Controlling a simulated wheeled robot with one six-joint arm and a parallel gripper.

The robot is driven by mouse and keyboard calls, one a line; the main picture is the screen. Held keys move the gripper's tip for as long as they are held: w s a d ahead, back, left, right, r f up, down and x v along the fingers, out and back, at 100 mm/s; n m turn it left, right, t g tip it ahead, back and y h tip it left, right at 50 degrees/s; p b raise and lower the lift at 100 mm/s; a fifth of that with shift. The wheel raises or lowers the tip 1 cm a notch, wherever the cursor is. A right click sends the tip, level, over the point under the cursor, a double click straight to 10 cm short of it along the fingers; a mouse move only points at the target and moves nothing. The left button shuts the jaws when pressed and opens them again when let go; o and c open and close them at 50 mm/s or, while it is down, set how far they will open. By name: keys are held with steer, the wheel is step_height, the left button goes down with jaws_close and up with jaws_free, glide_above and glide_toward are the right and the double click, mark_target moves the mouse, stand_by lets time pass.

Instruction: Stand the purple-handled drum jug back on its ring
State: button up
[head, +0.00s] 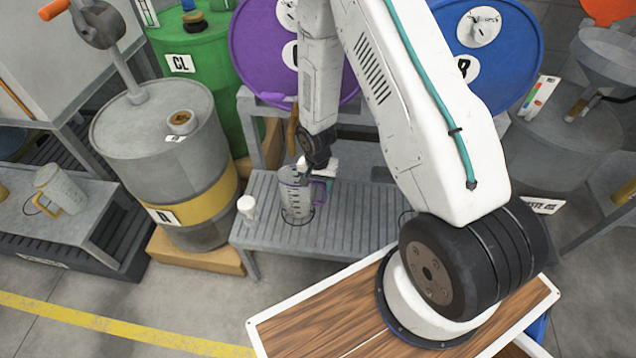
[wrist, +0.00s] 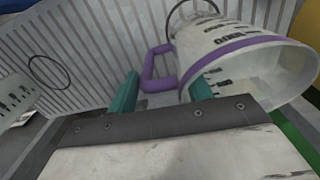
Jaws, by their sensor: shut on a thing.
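The purple-handled drum jug (head: 294,196) is clear with dark markings and looks about upright over the slatted bench. In the wrist view its purple rim and side handle (wrist: 158,72) show large. My gripper (head: 318,172) is at the handle on the jug's right side, with its teal fingers (wrist: 160,92) shut on the handle. A thin dark ring (head: 298,217) shows at the jug's base; part of it shows behind the jug in the wrist view (wrist: 193,10). I cannot tell whether the base touches the bench.
A small white container (head: 247,208) stands left of the jug on the slatted bench (head: 345,222). Another dark ring (wrist: 48,71) lies empty on the slats. A purple drum (head: 258,45) is behind; a grey and yellow drum (head: 160,150) is at left.

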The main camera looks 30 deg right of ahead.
steer(key=shift+f, duration=0.7)
steer(key=o, duration=1.5)
steer(key=shift+r, duration=0.1)
